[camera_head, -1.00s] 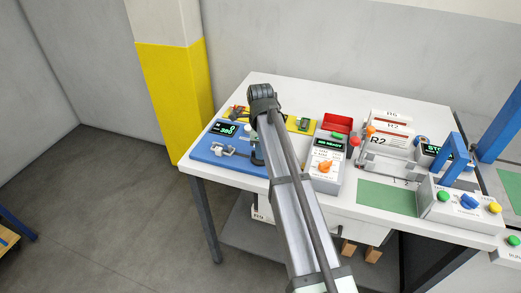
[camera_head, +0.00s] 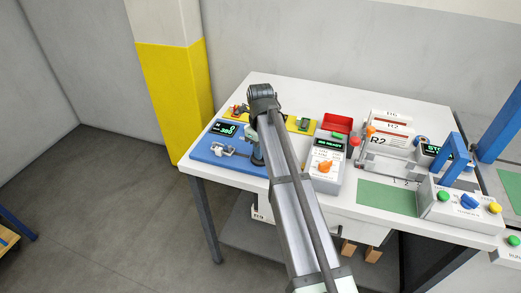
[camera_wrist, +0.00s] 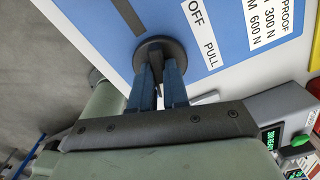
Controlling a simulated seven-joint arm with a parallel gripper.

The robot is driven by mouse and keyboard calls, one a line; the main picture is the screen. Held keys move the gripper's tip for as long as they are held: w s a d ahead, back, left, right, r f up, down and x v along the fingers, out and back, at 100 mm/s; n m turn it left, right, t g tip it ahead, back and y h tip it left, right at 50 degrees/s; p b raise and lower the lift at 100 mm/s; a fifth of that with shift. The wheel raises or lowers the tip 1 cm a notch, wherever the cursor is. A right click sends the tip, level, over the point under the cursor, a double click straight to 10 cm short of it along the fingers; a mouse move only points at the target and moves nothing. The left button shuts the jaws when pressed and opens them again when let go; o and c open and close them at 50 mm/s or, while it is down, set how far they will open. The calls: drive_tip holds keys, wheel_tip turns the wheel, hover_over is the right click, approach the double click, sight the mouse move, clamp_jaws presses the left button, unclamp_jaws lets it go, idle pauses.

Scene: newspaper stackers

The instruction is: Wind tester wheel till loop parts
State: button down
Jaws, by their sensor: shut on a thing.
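The blue tester (camera_head: 207,150) lies at the left end of the white table in the head view. Its dark display (camera_head: 226,129) shows green digits that look like 380, too small to be sure. Metal clamp fittings (camera_head: 224,149) sit on its front left; a loop cannot be made out. In the wrist view my gripper (camera_wrist: 160,80) has its two blue fingers close together on the dark round wheel (camera_wrist: 153,45) of the tester. The blue panel (camera_wrist: 180,63) beside it reads "OFF" and "PULL". In the head view my arm hides the fingers and most of the wheel.
A grey box with an orange knob (camera_head: 325,167) and green display stands just right of my arm. A red tray (camera_head: 338,122) is behind it. Further right are the R2 unit (camera_head: 379,140), a green mat (camera_head: 386,196) and a button panel (camera_head: 460,207).

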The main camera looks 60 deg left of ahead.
idle(0.3)
drive_tip(key=c, duration=1.1)
unclamp_jaws()
wheel_tip(320, 180, up, 14)
drive_tip(key=shift+f, duration=0.1)
